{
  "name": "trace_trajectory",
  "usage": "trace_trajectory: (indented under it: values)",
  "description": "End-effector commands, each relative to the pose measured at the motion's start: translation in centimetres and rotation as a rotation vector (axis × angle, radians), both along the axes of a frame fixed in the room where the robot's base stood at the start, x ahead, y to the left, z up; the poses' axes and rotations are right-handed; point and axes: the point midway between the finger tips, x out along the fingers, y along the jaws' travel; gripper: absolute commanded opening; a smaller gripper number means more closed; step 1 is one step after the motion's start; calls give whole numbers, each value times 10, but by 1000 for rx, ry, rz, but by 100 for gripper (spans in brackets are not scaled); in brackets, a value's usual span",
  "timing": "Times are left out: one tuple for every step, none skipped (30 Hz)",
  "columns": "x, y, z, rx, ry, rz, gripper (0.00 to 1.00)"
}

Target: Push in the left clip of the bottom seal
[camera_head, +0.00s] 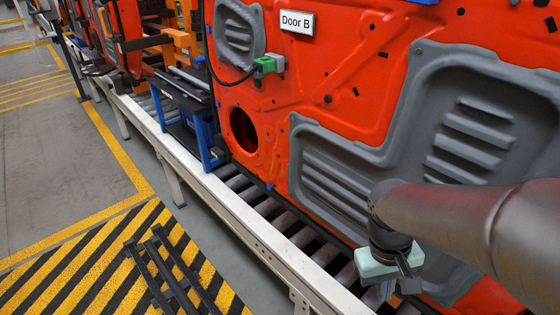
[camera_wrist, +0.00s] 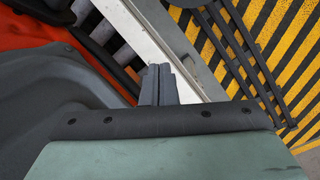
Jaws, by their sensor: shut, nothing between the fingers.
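The red door panel (camera_head: 350,50), labelled Door B, stands on the roller conveyor, with grey moulded panels on it. A thin black strip, apparently the bottom seal (camera_head: 262,184), runs along its lower edge. A dark strip along the red edge also shows in the wrist view (camera_wrist: 100,58). I cannot make out the left clip for certain in either view. My gripper (camera_head: 388,288) hangs in front of the door's lower part, right of the seal's left end. In the wrist view its fingers (camera_wrist: 158,75) are together and empty, over the conveyor edge and apart from the seal.
The white conveyor rail (camera_head: 240,215) runs below and in front of the door. A blue-framed stand (camera_head: 190,115) is left of the door. A green connector (camera_head: 268,65) sits on the door. Black bars (camera_head: 165,275) lie over the striped floor. The grey floor at left is clear.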

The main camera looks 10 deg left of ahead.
Motion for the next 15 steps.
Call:
trace_trajectory:
  values:
    - [9,8,-1,-31,24,55,0]
    - [14,12,-2,-50,37,83,0]
    - [20,16,-4,-78,54,123,0]
    - [25,21,-6,-99,64,153,0]
    - [30,25,-7,-122,74,185,0]
    - [36,31,-9,-153,88,224,0]
    - [41,35,-11,-175,97,252,0]
    - [46,40,-13,-197,106,282,0]
    - [51,47,-15,-229,117,319,0]
    - [56,52,-17,-254,124,348,0]
    - [60,57,-19,-278,130,377,0]
    - [66,65,-22,-313,138,417,0]
    - [70,70,-24,-340,145,447,0]
    - [75,77,-26,-368,150,482,0]
    - [83,85,-29,-408,155,538,0]
